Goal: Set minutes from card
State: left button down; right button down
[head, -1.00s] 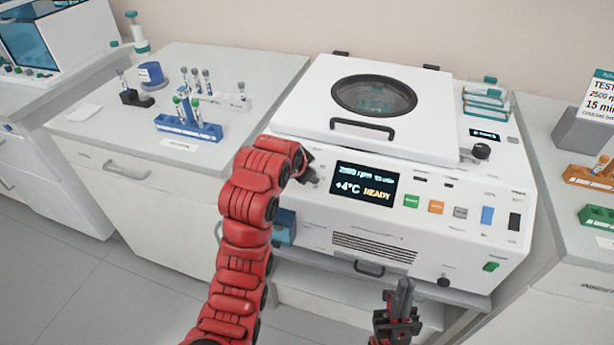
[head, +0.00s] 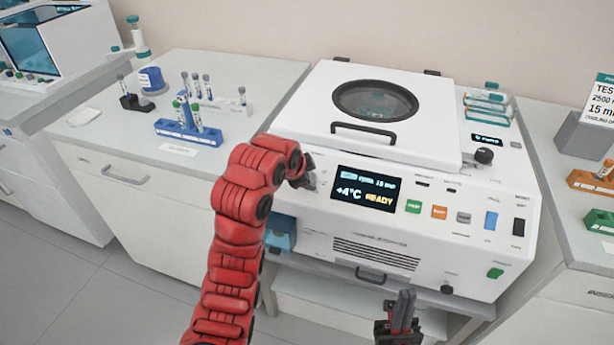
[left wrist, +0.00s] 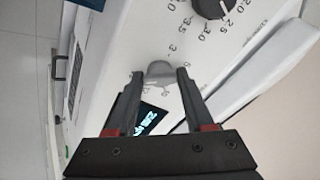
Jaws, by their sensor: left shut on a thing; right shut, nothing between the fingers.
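The white centrifuge (head: 300,230) stands in the middle of the head view with its lid down. Its display (head: 366,189) reads "+4°C READY", and its blurred top line appears to end in "15 min". A card (head: 603,100) at the right edge shows "15 mi", cut off by the frame. My left gripper (head: 308,178) is at the panel left of the display. In the left wrist view its fingers are shut on a small grey knob (left wrist: 158,69) with a printed scale. A black dial (left wrist: 212,5) is beyond it. My right gripper (head: 402,318) is shut and empty before the centrifuge.
Panel buttons, including a green one (head: 414,206) and an orange one (head: 439,212), lie right of the display. A blue tube rack (head: 177,131) stands on the left bench. An orange rack (head: 590,181) and a green rack (head: 601,220) are at the right.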

pick_arm(q)
jog(key=shift+f, duration=0.1)
jog(key=shift+c, duration=1.4)
grip_release()
jog(key=p+v, duration=1.1)
jog(key=v, duration=0.6)
jog(key=shift+s, duration=0.2)
